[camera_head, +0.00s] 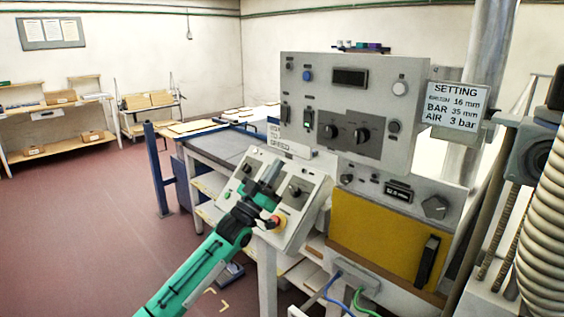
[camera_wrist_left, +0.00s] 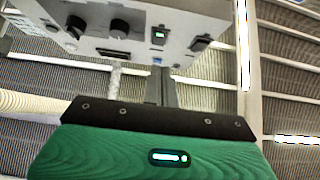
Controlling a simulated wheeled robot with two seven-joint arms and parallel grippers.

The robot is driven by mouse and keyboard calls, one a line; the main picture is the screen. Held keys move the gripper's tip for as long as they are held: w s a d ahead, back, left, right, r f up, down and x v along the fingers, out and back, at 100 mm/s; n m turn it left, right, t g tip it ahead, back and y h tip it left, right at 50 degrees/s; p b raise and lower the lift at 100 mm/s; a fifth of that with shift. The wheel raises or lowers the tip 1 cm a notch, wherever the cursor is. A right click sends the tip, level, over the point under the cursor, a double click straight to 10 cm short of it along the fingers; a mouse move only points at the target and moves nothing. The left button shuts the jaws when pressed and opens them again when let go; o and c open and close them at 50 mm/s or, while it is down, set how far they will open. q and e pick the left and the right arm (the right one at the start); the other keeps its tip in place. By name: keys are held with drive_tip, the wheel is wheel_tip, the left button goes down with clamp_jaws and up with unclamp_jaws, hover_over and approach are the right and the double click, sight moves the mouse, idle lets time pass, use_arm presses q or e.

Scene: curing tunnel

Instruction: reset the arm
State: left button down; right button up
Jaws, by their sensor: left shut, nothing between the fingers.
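My left arm, green with a black wrist, comes in from the bottom left of the head view. My left gripper (camera_head: 268,178) is shut and empty, in front of the sloped grey control box (camera_head: 312,205). The gripper hides part of that box's face; whether it touches the box I cannot tell. In the left wrist view the shut fingers (camera_wrist_left: 160,85) point toward a grey panel (camera_wrist_left: 135,30) with black knobs and a green-lit switch. My right gripper does not show in either view.
The tall grey panel (camera_head: 350,105) with knobs stands behind the box, above a yellow door (camera_head: 385,240). A setting sign (camera_head: 455,105) hangs at its right. A ribbed hose (camera_head: 545,220) fills the right edge. Shelves (camera_head: 60,120) stand far left; the red floor (camera_head: 90,220) there is clear.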

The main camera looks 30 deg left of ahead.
use_arm(q)
drive_tip(key=shift+s+f, duration=0.25)
drive_tip(key=shift+f, duration=0.2)
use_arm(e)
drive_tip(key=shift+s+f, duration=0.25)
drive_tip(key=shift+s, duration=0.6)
use_arm(q)
drive_tip(key=shift+w, duration=0.1)
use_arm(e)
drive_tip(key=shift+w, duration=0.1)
